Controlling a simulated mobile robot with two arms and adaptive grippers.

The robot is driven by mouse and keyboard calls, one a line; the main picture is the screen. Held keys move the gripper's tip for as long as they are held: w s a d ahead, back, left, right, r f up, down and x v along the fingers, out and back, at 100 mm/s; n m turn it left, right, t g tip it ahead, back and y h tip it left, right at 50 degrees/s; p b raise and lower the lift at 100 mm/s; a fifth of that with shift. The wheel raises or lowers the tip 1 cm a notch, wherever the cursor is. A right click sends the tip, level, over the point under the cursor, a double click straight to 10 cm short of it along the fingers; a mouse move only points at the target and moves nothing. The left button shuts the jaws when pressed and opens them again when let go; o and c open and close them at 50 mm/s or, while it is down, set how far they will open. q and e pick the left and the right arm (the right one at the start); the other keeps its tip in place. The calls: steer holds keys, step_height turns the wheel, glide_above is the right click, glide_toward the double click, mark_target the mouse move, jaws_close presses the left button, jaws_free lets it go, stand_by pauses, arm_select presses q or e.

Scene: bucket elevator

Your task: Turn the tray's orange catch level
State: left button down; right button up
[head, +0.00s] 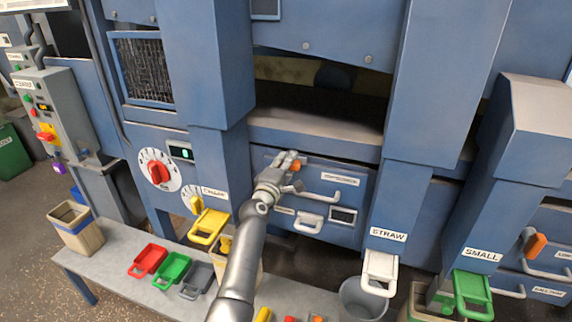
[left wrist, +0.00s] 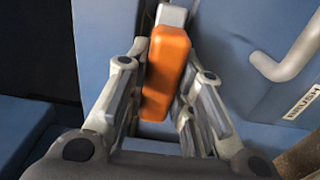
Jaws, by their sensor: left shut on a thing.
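The orange catch (head: 297,165) is on the blue tray front (head: 350,185), near its upper left part. My left gripper (head: 288,163) reaches up to it and mostly covers it in the head view. In the left wrist view the orange catch (left wrist: 166,72) stands lengthwise between the fingers, tilted a little, with a pale grey end above it. The fingers of my left gripper (left wrist: 157,95) are closed around its sides. The head view does not clearly show the catch's angle. A pale bar handle (head: 318,200) is on the tray front. My right gripper is not in view.
Another orange catch (head: 535,245) is on the panel at the far right. A bench (head: 120,268) with coloured scoops stands below left. A red dial (head: 158,172) is at left.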

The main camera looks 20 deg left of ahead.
arm_select(q)
steer(key=shift+f, duration=0.1)
steer(key=c, duration=1.3)
jaws_free()
steer(key=shift+o, duration=0.3)
